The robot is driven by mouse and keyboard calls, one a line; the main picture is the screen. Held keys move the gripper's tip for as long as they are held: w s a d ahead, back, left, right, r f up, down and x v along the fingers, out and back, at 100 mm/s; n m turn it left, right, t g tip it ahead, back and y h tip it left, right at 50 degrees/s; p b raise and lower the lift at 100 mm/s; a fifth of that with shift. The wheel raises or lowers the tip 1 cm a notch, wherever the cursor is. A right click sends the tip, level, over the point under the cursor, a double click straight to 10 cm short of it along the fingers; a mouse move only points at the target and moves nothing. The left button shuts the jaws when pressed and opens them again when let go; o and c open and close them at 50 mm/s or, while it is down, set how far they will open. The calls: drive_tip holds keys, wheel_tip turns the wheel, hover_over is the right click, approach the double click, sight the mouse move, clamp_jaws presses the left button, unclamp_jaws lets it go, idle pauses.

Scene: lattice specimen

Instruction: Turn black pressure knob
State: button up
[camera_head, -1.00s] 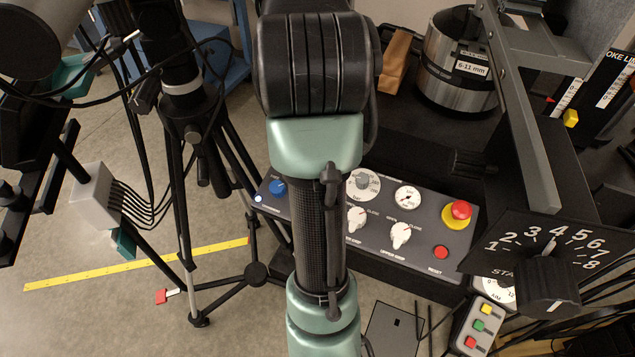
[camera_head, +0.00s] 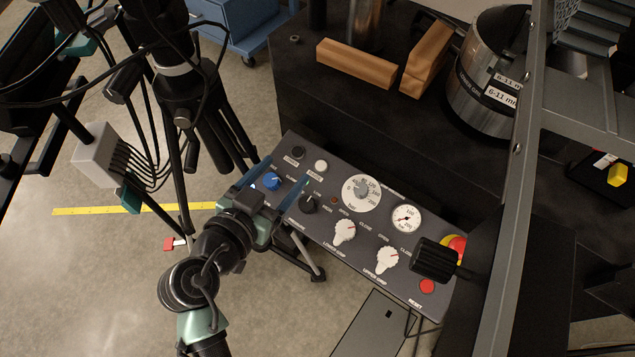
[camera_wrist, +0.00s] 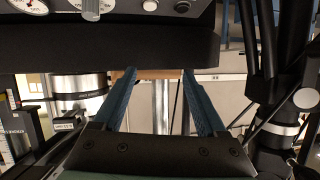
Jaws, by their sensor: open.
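The black pressure knob (camera_head: 308,203) is on the grey control panel (camera_head: 325,240), above a label that seems to read PRESSURE. My gripper (camera_head: 286,171) is open, with its two blue fingers over the left end of the panel. The fingers lie to either side of a blue knob (camera_head: 272,182) in the picture. The black knob is just right of the right finger and appears outside the jaws. I cannot tell the height of the fingers above the panel. In the wrist view, the open gripper (camera_wrist: 159,72) has nothing between its fingers, and the black pressure knob is not visible.
The panel also carries a large dial (camera_head: 361,193), a gauge (camera_head: 406,217), two white grip knobs and a red reset button (camera_head: 427,286). A black knob on a shaft (camera_head: 435,261) juts over the right end. A tripod (camera_head: 190,110) stands left.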

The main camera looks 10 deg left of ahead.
drive_tip(key=g+h, duration=0.1)
approach(305, 205)
drive_tip(key=p+x, duration=0.1)
drive_tip(key=x, duration=0.9)
drive_tip(key=shift+w, duration=0.15)
drive_tip(key=shift+p, duration=0.3)
clamp_jaws()
